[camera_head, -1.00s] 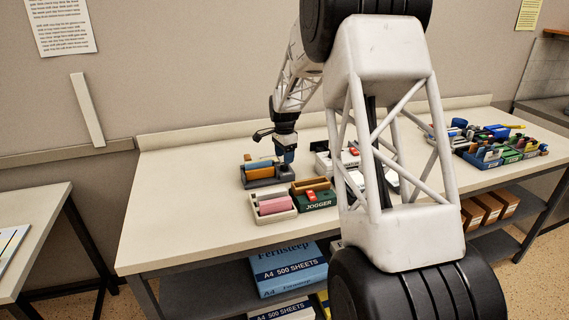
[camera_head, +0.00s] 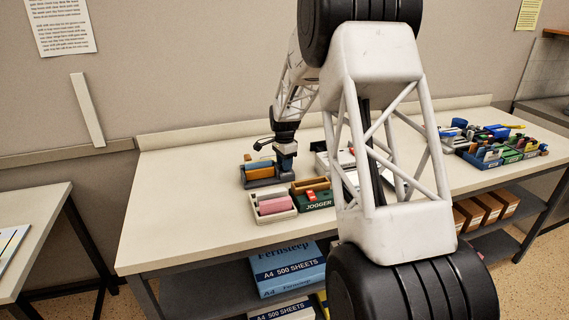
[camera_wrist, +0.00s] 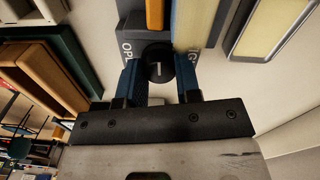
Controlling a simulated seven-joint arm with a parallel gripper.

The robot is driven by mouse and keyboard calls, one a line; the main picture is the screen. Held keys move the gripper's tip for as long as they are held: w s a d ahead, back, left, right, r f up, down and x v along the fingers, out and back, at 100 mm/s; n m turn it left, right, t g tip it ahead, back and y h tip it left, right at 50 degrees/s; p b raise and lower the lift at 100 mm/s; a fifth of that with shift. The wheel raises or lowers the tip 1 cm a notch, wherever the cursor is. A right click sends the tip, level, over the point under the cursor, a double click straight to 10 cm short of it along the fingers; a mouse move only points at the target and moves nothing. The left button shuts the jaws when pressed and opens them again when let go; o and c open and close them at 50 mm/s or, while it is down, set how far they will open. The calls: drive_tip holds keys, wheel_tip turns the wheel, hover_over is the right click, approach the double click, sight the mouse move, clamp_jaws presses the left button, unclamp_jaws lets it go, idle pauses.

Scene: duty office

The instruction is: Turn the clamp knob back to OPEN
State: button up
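The clamp knob (camera_wrist: 158,64) is round and black with a pale mark on its face. It sits at the end of a grey block (camera_wrist: 131,27) that carries an orange bar (camera_wrist: 155,14). Letters reading "OP" show left of the knob; the label on its right is partly hidden. My gripper (camera_wrist: 160,78) has its two blue fingers apart, one on each side of the knob; whether they touch it I cannot tell. In the head view my gripper (camera_head: 287,165) is at the right end of the grey block (camera_head: 258,184), and the knob is hidden.
In front stand a pale tray with a pink roll (camera_head: 273,205) and a green box marked JOGGER (camera_head: 318,202). A white device (camera_head: 323,161) is close on the right. Trays of stationery (camera_head: 485,158) stand far right. The table's left part is clear.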

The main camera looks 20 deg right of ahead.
drive_tip(key=shift+c, duration=0.2)
drive_tip(key=shift+n, duration=1.6)
drive_tip(key=o, duration=0.9)
drive_tip(key=shift+m, duration=0.4)
